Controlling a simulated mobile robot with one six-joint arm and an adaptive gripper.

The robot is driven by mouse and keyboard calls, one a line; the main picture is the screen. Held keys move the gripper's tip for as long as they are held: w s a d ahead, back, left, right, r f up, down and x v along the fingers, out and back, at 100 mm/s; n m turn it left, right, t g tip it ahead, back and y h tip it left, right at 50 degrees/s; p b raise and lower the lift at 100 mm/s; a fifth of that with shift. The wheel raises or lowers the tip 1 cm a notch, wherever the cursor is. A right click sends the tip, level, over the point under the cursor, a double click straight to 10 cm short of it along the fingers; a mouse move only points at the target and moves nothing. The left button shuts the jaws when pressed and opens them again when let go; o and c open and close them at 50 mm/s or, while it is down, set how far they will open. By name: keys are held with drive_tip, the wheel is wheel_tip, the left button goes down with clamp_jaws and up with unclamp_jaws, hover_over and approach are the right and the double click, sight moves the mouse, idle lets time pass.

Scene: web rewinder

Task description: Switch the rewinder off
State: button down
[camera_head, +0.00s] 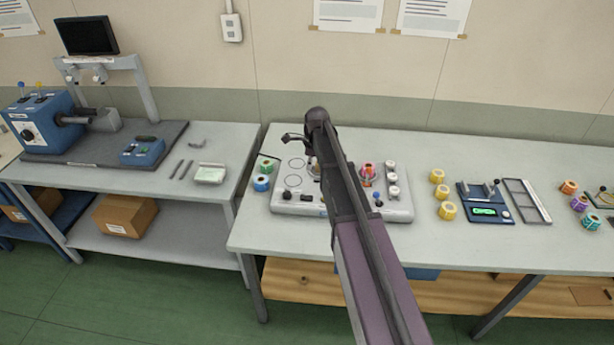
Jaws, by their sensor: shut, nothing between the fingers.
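The rewinder appears to be the low light-grey unit (340,206) on the middle table, with ring outlines on its top and small controls along its front edge. A dark knob (287,195) sits at its front left and a blue-topped control (377,196) at its front right. My arm crosses the middle of the unit and hides part of its top and front. My gripper (291,139) is dark and shut, with nothing in it. In the picture it is over the unit's back left part, apart from the front controls. I cannot read the switch positions.
A pink and orange roll (368,173) and several white rolls stand on the unit's right side. Green (266,166) and blue (261,183) rolls stand at its left. Yellow rolls (438,176) and a blue device (484,204) are to the right. A blue machine (41,120) stands on the left table.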

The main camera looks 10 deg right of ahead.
sight(304, 196)
drive_tip(key=shift+w+a+f+b, duration=0.1)
drive_tip(key=shift+a+f+b, duration=0.15)
drive_tip(key=shift+f+b, duration=2.05)
drive_tip(key=shift+w+a+f+b, duration=0.1)
drive_tip(key=shift+a+f+b, duration=0.2)
drive_tip(key=shift+f+b, duration=1.9)
drive_tip(key=shift+w+a+f+b, duration=0.1)
drive_tip(key=shift+a+f+b, duration=0.15)
drive_tip(key=shift+f+b, duration=2.05)
